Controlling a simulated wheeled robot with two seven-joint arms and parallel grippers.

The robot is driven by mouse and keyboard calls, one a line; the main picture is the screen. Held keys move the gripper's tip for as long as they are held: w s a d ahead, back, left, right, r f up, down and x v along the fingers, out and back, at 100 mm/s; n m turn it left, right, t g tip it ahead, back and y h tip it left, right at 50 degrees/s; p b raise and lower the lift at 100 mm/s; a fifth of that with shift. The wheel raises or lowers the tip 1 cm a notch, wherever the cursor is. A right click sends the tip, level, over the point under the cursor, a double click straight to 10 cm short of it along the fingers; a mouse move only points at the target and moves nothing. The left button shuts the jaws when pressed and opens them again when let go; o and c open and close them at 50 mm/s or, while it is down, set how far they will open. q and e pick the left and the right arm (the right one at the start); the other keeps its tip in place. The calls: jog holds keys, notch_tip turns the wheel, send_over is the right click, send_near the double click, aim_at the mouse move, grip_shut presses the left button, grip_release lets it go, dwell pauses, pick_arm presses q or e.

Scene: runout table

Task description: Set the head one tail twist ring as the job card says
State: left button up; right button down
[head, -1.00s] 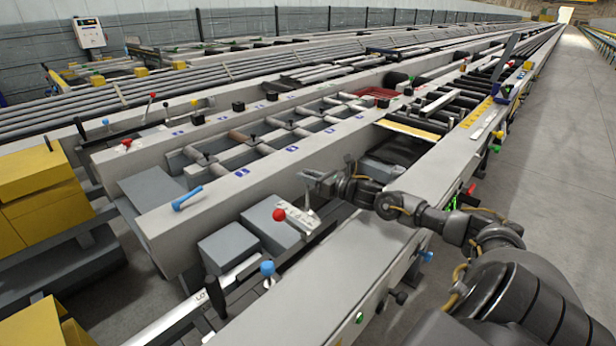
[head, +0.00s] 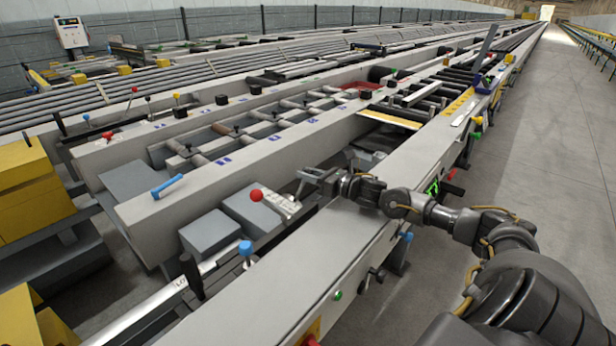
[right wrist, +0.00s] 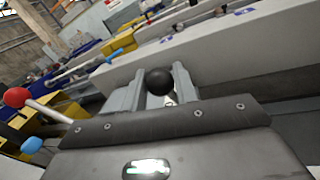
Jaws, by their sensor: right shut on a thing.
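My right gripper (head: 308,180) reaches in from the right, just above a small pale labelled plate (head: 283,205) on the table. In the right wrist view its two grey fingers (right wrist: 160,88) are closed around a black ball knob (right wrist: 160,82). The knob's stem and what it joins are mostly hidden by the fingers and the gripper body. A red ball lever (head: 256,195) stands left of the plate; it also shows in the right wrist view (right wrist: 17,97). I cannot tell which part is the twist ring. My left gripper is not in view.
A blue-knobbed lever (head: 245,248) and a blue handle (head: 167,187) stand to the left. Grey boxes (head: 212,233) sit beside the plate. Long rails (head: 230,175) with rollers run into the distance. The grey floor (head: 530,150) at right is clear.

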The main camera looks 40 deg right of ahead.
jog(key=shift+s+f, duration=0.15)
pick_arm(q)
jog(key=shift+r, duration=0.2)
pick_arm(e)
jog(key=c, duration=1.1)
grip_release()
jog(key=shift+c, duration=0.2)
jog(key=shift+s+d, duration=0.15)
jog(key=shift+s, duration=0.1)
jog(key=v, duration=0.8)
jog(key=shift+s+d+p, duration=0.1)
jog(key=shift+s+p, duration=0.2)
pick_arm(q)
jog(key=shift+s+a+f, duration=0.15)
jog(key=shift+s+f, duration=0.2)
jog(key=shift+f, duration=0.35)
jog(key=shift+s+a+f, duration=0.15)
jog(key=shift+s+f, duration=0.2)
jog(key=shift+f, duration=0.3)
pick_arm(e)
jog(key=shift+v, duration=0.8)
